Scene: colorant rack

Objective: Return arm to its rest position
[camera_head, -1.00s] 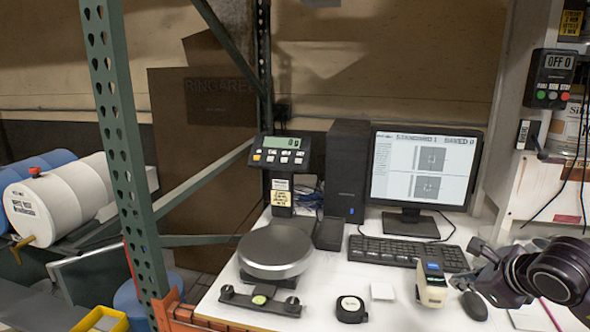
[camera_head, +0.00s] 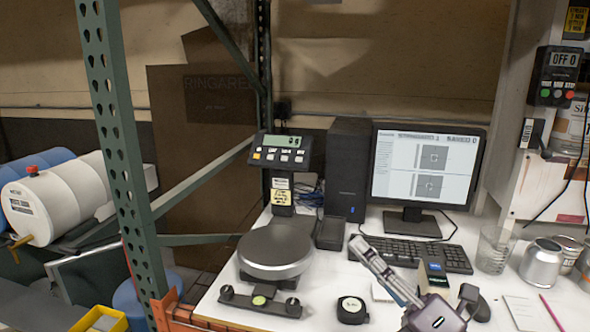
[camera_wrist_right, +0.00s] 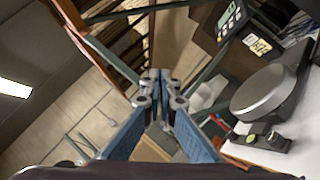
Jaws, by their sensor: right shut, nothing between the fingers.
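My right gripper (camera_head: 362,246) reaches up from the bottom of the head view, in front of the keyboard (camera_head: 452,256). Its two fingers lie close together with nothing between them. In the right wrist view the blue-grey fingers meet at the tips (camera_wrist_right: 160,84), with the scale at the right. The gripper partly hides the small handheld device (camera_head: 433,270) and the white pad on the desk. My left gripper is in neither view.
A scale with a round plate (camera_head: 275,249) and display (camera_head: 281,150) stands left of a black tape measure (camera_head: 352,309). A monitor (camera_head: 425,168) is behind the keyboard. A glass (camera_head: 494,249) and metal cans (camera_head: 541,262) stand at right. A green post (camera_head: 120,140) rises at left.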

